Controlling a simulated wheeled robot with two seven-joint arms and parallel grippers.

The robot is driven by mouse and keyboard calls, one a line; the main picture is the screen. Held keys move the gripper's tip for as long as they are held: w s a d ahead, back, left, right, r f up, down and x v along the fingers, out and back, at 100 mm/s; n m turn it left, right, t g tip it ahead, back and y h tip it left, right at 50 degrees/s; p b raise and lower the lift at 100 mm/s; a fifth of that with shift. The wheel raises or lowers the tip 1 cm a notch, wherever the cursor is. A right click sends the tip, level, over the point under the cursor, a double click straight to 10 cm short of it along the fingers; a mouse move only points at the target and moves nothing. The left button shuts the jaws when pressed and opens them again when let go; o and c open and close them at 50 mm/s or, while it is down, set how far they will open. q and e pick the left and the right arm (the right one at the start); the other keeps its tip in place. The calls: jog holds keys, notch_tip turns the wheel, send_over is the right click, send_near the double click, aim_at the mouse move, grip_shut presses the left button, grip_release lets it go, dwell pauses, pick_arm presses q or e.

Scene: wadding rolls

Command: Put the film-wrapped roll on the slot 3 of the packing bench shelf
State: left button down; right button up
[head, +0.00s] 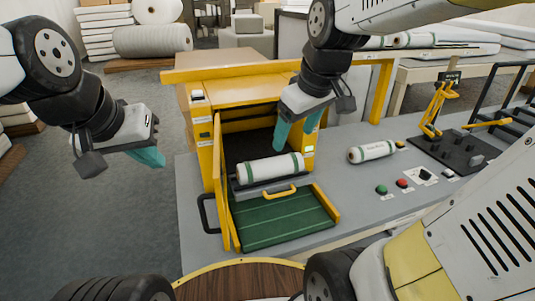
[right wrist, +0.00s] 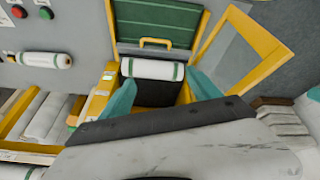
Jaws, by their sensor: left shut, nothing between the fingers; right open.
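A white roll with green end bands (head: 270,168) lies in the mouth of the yellow cabinet (head: 235,88), at the dark inner floor. It also shows in the right wrist view (right wrist: 152,69), beyond my fingertips. A similar roll (head: 371,151) with a printed label lies on the grey bench top. I cannot tell for sure which is film-wrapped. My right gripper (head: 297,132) is open and empty, above and behind the cabinet roll. My left gripper (head: 148,157) is shut and empty over the floor at left. A yellow-edged rack with white rolls (right wrist: 40,120) shows lower left; slot numbers are unreadable.
The cabinet's green front flap (head: 283,218) lies folded down, and a yellow framed door (head: 223,185) stands open at left. Green and red buttons (head: 402,183) and a black fixture (head: 455,150) occupy the bench's right. Stacked rolls (head: 153,40) stand behind left.

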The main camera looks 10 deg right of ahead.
jog(key=w+a+f+n+g, duration=0.1)
jog(key=w+f+n+g, duration=0.1)
jog(key=w+f+n, duration=0.45)
jog(key=n+g+h, duration=0.1)
jog(key=n+g, duration=0.1)
jog(key=n, duration=0.5)
send_over(267, 160)
jog(key=f, duration=0.6)
jog(key=shift+s+d+f, duration=0.1)
jog(key=shift+s+f, duration=0.1)
jog(key=shift+f, duration=0.2)
jog(key=shift+w+f+n, duration=0.15)
jog(key=shift+f+n, duration=0.1)
jog(key=shift+f, duration=0.1)
jog(key=f, duration=0.7)
jog(key=shift+a+f, duration=0.2)
jog(key=shift+f, duration=0.05)
jog(key=shift+r, duration=0.1)
jog(key=c, duration=1.4)
